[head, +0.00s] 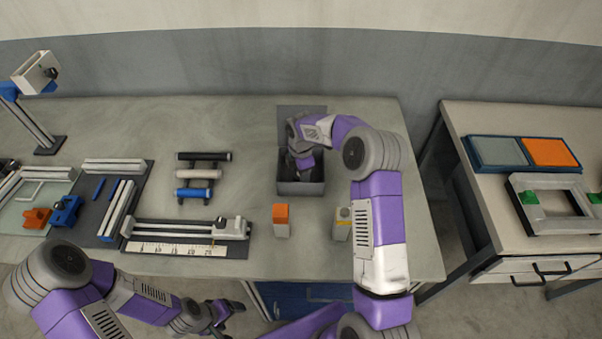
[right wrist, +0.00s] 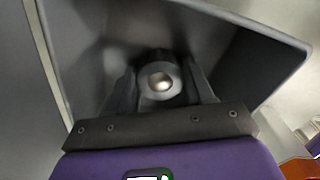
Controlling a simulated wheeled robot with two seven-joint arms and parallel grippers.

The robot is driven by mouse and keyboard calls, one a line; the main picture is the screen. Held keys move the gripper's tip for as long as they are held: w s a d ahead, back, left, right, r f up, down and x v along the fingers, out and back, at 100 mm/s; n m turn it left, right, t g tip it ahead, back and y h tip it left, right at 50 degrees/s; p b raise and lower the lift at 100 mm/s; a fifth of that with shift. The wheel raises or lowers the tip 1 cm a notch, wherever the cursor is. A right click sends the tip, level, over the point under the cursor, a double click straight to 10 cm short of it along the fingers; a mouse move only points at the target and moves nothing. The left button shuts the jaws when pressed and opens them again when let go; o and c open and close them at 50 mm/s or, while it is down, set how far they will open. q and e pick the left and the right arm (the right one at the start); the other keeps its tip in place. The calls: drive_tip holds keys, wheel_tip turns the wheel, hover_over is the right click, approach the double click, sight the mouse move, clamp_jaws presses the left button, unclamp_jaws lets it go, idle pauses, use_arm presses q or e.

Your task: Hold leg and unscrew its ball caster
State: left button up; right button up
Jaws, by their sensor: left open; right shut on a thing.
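A ball caster (right wrist: 160,82), a shiny ball in a pale round collar, sits between the fingers of my right gripper (right wrist: 163,90) in the right wrist view. That gripper is shut on it and is inside a dark grey open box (head: 287,187) in the head view. In the head view my right arm hides much of the box and the gripper's fingertips. My left gripper (head: 218,316) is open and empty, low in front of the table's front edge. I cannot tell for sure which thing is the leg; none shows joined to the caster.
A block with an orange top (head: 281,221) and a pale block (head: 342,223) stand near the table's front edge. A rack with black, white and blue rollers (head: 198,192) and a rail fixture (head: 185,229) lie left. A second table (head: 500,225) stands right.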

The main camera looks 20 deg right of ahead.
drive_tip(key=shift+f, duration=0.15)
drive_tip(key=o, duration=1.2)
drive_tip(key=shift+c, duration=0.2)
wheel_tip(320, 180, up, 12)
drive_tip(key=p, duration=0.1)
drive_tip(key=shift+r+p, duration=0.2)
drive_tip(key=shift+p, duration=0.2)
